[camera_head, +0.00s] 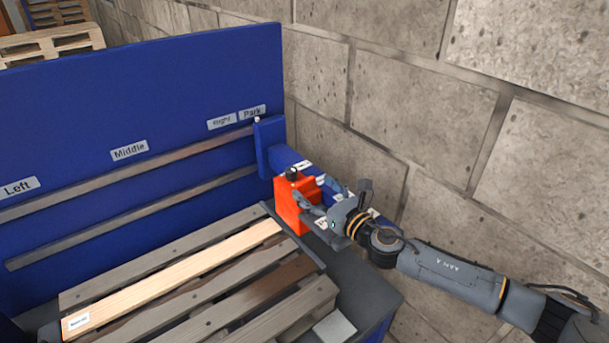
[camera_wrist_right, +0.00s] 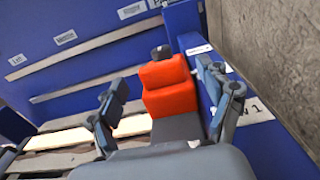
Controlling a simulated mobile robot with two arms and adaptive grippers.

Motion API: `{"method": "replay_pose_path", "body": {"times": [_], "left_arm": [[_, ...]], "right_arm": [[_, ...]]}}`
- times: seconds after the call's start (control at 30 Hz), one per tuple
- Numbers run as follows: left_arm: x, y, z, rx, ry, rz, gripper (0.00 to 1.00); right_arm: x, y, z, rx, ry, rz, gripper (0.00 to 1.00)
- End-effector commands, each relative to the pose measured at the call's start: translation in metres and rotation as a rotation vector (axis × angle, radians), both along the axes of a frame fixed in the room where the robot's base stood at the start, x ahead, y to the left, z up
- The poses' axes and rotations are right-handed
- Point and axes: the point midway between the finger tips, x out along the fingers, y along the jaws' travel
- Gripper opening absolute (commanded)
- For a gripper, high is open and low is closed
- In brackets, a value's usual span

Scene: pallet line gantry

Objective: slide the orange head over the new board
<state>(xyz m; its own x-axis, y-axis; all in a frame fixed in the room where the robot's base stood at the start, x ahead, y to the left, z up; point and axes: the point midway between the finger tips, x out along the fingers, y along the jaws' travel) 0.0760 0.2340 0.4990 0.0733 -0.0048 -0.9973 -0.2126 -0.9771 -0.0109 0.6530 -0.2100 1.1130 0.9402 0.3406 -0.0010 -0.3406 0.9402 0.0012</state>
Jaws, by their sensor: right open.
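The orange head (camera_head: 288,207) is a blocky carriage with a black knob on top, mounted on a blue beam (camera_head: 285,160) at the right end of the rails, by the Park label. The new board (camera_head: 180,276) is the pale, labelled plank among darker grey ones on the pallet, left of the head. My right gripper (camera_head: 322,203) is just right of the head. In the right wrist view its fingers (camera_wrist_right: 163,90) are open, one on each side of the orange head (camera_wrist_right: 168,86) in the picture; contact cannot be told. My left gripper is out of view.
A blue back panel (camera_head: 130,100) carries two grey rails and the labels Left, Middle, Right and Park. A stone wall (camera_head: 420,90) stands close on the right. Above the pallet planks (camera_head: 250,300), left of the head, the space is clear.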

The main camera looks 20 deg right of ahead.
Motion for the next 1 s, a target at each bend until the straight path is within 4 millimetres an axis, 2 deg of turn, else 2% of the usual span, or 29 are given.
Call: {"method": "replay_pose_path", "body": {"times": [0.1, 0.27, 0.63, 0.67, 1.0], "left_arm": [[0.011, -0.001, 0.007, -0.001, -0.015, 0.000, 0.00], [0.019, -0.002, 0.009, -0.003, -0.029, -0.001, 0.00], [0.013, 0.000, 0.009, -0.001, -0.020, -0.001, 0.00], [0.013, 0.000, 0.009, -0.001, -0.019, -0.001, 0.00], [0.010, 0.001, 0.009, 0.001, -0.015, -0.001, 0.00]], "right_arm": [[0.020, 0.008, 0.002, 0.000, -0.001, 0.000, 0.79], [0.035, 0.013, 0.000, -0.001, 0.000, 0.001, 0.79], [0.040, 0.015, -0.001, -0.002, 0.000, 0.001, 0.79], [0.040, 0.015, -0.001, -0.002, 0.000, 0.001, 0.75], [0.040, 0.014, -0.001, -0.001, 0.001, 0.000, 0.06]]}}
